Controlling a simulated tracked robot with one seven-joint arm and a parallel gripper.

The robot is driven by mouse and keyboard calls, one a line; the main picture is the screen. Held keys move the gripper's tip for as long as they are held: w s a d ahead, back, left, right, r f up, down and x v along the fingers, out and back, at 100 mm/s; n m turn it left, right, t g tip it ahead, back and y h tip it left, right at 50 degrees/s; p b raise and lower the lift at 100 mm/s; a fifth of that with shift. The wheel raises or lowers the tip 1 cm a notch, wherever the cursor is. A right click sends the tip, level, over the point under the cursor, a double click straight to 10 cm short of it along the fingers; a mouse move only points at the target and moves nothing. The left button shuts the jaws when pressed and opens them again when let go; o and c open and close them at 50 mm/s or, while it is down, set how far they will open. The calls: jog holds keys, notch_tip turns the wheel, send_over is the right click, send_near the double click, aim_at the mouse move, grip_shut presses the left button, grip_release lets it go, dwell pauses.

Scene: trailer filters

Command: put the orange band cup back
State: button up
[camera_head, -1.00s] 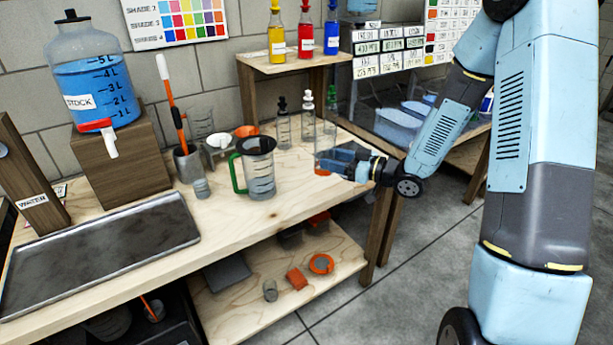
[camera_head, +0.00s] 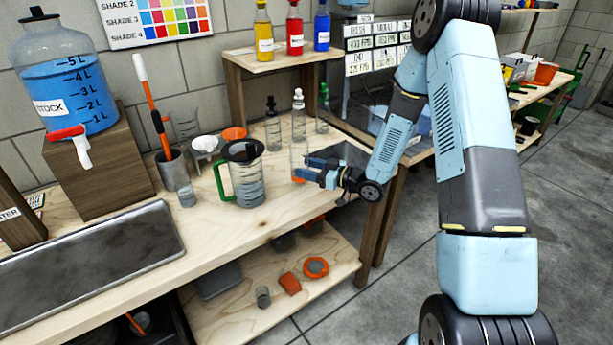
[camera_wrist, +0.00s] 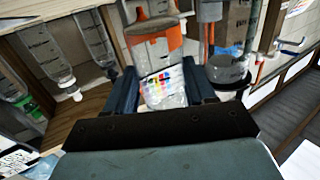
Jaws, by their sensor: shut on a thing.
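My gripper (camera_head: 308,170) is shut on a clear cup with an orange band (camera_head: 298,152), at the right end of the wooden bench. The orange shows low on the cup, by the fingertips. I cannot tell whether the cup's base touches the bench top. In the wrist view, which looks upside down, the clear cup (camera_wrist: 160,92) is between the two dark fingers, and orange shows above it. Part of the cup is hidden by the fingers.
A green-handled jug (camera_head: 245,180) stands left of the cup on the bench (camera_head: 130,215). Clear bottles, including one with a white top (camera_head: 298,125), stand close behind. An orange ring (camera_head: 316,267) and orange block (camera_head: 289,284) lie on the lower shelf. Bare wood lies in front of the jug.

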notch_tip(320, 180, down, 3)
jog(key=shift+w+f, duration=0.1)
jog(key=shift+a, duration=0.1)
jog(key=o, duration=1.3)
jog(key=shift+f, duration=0.1)
jog(key=shift+c, duration=0.2)
